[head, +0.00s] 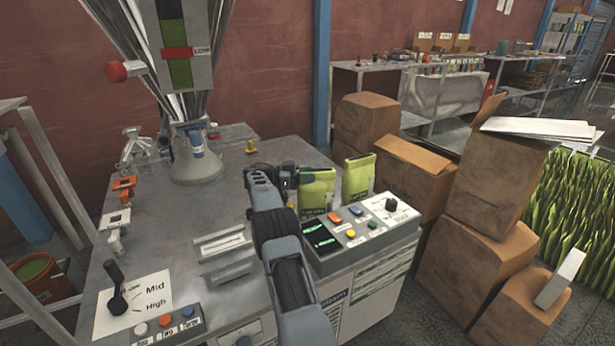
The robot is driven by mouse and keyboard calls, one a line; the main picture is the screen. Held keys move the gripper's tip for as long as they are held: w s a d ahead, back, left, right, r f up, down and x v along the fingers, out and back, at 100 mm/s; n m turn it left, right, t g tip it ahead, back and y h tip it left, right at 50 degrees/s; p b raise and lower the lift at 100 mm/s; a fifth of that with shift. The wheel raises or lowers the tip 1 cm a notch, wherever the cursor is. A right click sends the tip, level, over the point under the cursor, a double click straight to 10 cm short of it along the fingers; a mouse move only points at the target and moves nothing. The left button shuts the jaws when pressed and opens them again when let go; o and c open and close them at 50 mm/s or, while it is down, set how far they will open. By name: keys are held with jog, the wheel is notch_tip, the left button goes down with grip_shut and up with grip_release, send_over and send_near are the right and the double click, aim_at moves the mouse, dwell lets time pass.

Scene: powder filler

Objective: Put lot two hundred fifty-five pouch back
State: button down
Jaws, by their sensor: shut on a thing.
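Two green pouches with dark tops are on the grey machine top, right of its middle. The left pouch (318,190) is at my gripper (296,180), which reaches it from the left and is shut on its left side; the fingertips are mostly hidden by my wrist and the pouch. The pouch looks upright; I cannot tell whether its base touches the surface. The right pouch (359,178) stands upright just behind and to the right, apart from my gripper. The small print on both pouches is too small to read, so I cannot tell which is lot 255.
A control panel (352,232) with coloured buttons and a dark screen sits in front of the pouches. The filler funnel (197,160) stands at the back left. Cardboard boxes (412,175) are close on the right. A lever (117,288) is at front left.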

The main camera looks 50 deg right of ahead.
jog(key=c, duration=0.8)
grip_release()
jog(key=shift+c, duration=0.2)
